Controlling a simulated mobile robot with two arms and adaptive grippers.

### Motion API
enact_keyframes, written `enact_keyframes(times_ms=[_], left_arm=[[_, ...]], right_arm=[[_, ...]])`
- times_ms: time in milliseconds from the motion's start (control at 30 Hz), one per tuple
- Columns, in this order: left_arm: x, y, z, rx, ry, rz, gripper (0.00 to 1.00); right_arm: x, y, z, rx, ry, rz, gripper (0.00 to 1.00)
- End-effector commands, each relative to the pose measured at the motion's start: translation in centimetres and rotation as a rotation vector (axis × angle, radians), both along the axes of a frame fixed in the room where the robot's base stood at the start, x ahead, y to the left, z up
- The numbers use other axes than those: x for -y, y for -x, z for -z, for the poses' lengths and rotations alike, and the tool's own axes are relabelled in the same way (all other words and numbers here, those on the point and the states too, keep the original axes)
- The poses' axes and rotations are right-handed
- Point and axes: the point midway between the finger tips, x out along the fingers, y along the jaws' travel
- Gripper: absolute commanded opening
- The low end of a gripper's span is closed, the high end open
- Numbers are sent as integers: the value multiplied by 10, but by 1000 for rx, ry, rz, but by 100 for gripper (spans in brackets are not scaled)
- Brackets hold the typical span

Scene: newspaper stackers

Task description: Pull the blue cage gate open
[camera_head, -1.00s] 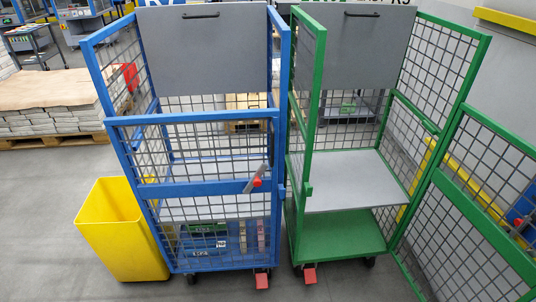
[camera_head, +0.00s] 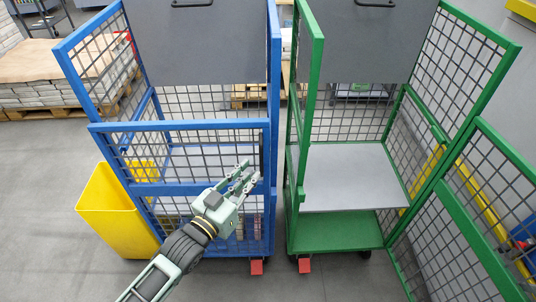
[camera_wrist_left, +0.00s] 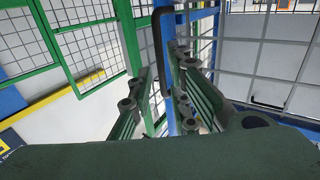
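The blue cage gate (camera_head: 180,125) is a blue-framed mesh panel across the front of the blue cage (camera_head: 72,70). It stands closed, its right edge by the cage's right post. My left gripper (camera_head: 244,175) is in front of the gate's right side, fingers apart and pointing up and right. It hides the spot where a red-tipped latch showed earlier. In the left wrist view a dark bent bar (camera_wrist_left: 163,40), likely a handle, and a blue post stand beyond and between the spread fingers (camera_wrist_left: 160,100). I cannot tell whether they touch. My right gripper is not in view.
A yellow bin (camera_head: 112,215) stands at the blue cage's left. The green cage (camera_head: 312,100) stands close on the right, its mesh gate (camera_head: 455,190) swung open. Red pedals (camera_head: 256,267) stick out at floor level. The floor in front is mostly clear.

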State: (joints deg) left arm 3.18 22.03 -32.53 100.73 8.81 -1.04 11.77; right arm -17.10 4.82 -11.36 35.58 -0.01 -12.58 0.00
Motion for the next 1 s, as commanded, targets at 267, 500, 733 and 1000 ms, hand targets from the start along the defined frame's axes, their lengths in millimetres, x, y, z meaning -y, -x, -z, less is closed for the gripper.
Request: enact_keyframes(times_ms=[267, 500, 733, 1000], left_arm=[[26, -38, -2, -1, -1, -1, 17], [37, -56, 0, -2, -1, -1, 17], [38, -57, 1, -1, -2, -1, 17], [38, -57, 1, -2, -3, -1, 0]], right_arm=[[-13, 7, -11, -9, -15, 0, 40], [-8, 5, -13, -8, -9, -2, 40], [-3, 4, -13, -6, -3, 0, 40], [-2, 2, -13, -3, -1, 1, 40]])
